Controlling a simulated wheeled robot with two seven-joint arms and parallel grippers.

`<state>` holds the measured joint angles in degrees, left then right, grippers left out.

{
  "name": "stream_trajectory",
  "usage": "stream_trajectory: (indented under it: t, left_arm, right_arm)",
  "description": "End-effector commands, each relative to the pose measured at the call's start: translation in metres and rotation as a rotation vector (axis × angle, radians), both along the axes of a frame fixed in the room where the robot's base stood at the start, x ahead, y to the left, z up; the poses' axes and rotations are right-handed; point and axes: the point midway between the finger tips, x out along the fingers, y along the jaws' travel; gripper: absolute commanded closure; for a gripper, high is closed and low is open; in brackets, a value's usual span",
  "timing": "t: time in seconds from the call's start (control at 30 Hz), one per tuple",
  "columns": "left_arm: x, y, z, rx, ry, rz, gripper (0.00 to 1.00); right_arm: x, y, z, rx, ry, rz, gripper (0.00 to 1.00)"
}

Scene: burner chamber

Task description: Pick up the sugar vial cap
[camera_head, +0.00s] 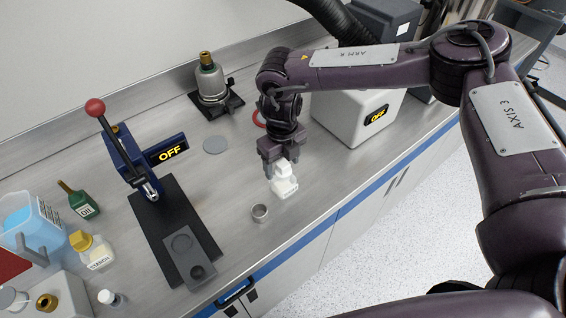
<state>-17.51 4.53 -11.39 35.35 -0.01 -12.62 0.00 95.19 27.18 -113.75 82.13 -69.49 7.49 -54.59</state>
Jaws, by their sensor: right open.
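A small white vial (285,187) stands on the steel counter, right of the middle; its label cannot be read, so I cannot tell for sure that it is the sugar vial. Its white cap (283,170) is on top, partly hidden by my right gripper. My right gripper (279,166) points down, open, with its fingers at the cap; I cannot tell whether they touch it. My left gripper is out of view.
A press with a red-knobbed lever (125,150) and black base stands left. A white box with an OFF display (352,118) is behind right. A yellow-capped bottle (94,251) and green OIL bottle (82,203) stand far left.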

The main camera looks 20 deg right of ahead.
Motion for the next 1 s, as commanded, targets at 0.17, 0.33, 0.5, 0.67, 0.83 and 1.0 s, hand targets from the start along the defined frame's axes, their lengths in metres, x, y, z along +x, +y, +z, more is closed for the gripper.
stream_trajectory:
  t: [0.17,0.33,0.5,0.67,0.83,1.0]
  left_arm:
    - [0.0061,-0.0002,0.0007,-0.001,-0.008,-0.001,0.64]
    - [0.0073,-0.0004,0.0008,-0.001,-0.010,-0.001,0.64]
    - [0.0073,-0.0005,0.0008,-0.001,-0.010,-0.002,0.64]
    - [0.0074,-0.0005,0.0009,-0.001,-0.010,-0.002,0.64]
    - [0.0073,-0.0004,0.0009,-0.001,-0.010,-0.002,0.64]
    - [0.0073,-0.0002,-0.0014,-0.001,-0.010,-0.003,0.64]
  right_arm:
    - [0.0002,0.0001,-0.0032,0.000,-0.001,0.000,0.35]
    - [0.0002,0.0002,-0.0029,0.000,-0.001,0.000,0.46]
    - [0.0002,0.0003,-0.0027,0.000,-0.001,0.000,0.69]
    - [0.0002,0.0003,-0.0026,0.000,-0.001,0.000,0.82]
    - [0.0002,0.0002,-0.0026,0.000,-0.001,0.000,0.82]
    - [0.0008,0.0005,0.0020,0.001,-0.003,0.000,0.82]
